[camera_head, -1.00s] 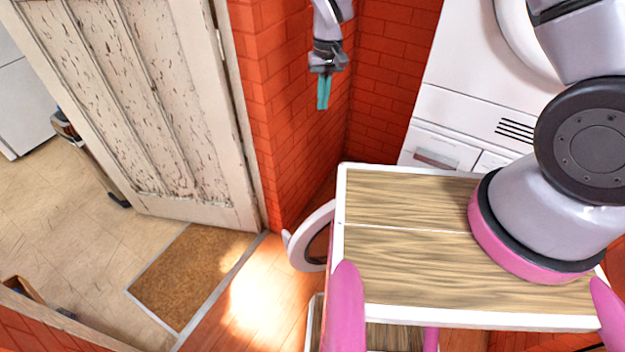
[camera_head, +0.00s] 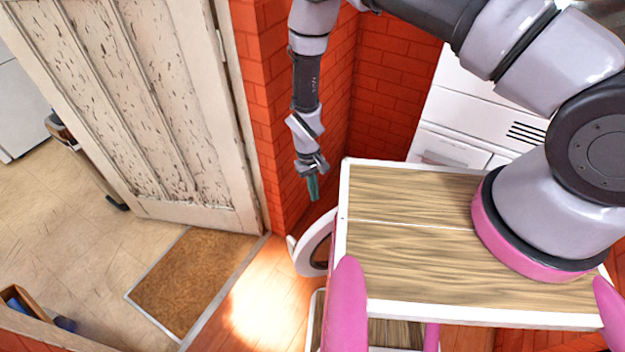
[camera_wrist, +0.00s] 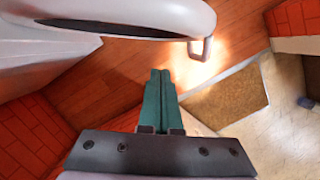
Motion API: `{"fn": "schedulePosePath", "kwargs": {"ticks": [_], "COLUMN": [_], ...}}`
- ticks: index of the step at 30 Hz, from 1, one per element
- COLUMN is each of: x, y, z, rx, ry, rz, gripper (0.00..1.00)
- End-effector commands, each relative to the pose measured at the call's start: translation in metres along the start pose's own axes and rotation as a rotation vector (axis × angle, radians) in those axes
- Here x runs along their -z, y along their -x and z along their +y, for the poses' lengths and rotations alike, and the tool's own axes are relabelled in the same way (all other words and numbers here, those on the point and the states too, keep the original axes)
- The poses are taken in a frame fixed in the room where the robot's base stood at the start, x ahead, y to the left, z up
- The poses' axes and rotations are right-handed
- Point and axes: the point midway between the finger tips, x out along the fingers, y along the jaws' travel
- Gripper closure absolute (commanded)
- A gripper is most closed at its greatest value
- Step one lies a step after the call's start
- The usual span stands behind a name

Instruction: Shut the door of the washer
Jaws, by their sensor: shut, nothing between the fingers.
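The washer door (camera_head: 313,243) is a round white ring with a dark middle. It stands open, edge toward the left, partly hidden behind my own wooden-topped base in the head view. In the wrist view the door (camera_wrist: 130,14) spans the top, with a small latch-like piece (camera_wrist: 197,49) at its right end. A white body (camera_wrist: 40,62), seemingly the washer, shows at left there. My gripper (camera_head: 313,188) is shut and empty, its teal fingers pointing down just above the door's upper edge. In the wrist view the fingertips (camera_wrist: 159,75) sit below the door, apparently apart from it.
A white appliance (camera_head: 470,100) with a vent and drawer front stands against the brick corner. A red brick wall (camera_head: 272,110) is close left of my forearm. A peeling wooden door (camera_head: 150,120) and a brown mat (camera_head: 190,280) lie further left. The floor by the mat is clear.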

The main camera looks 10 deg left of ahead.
Motion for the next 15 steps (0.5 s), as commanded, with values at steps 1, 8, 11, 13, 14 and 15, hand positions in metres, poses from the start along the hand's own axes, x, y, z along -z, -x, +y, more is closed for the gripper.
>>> {"fn": "schedulePosePath", "kwargs": {"ticks": [1,8,11,13,14,15], "x": [-0.001,-0.026,-0.034,-0.037,-0.037,-0.038], "y": [-0.012,-0.027,-0.029,-0.029,-0.03,-0.03], "z": [0.0,-0.001,0.0,0.0,0.0,0.0], "rx": [0.0,0.001,0.001,0.001,0.001,0.001], "ry": [0.0,-0.001,-0.001,-0.001,-0.001,-0.001], "rz": [-0.002,-0.001,-0.001,0.0,0.0,0.0], "gripper": [1.0,1.0,1.0,1.0,1.0,1.0]}}
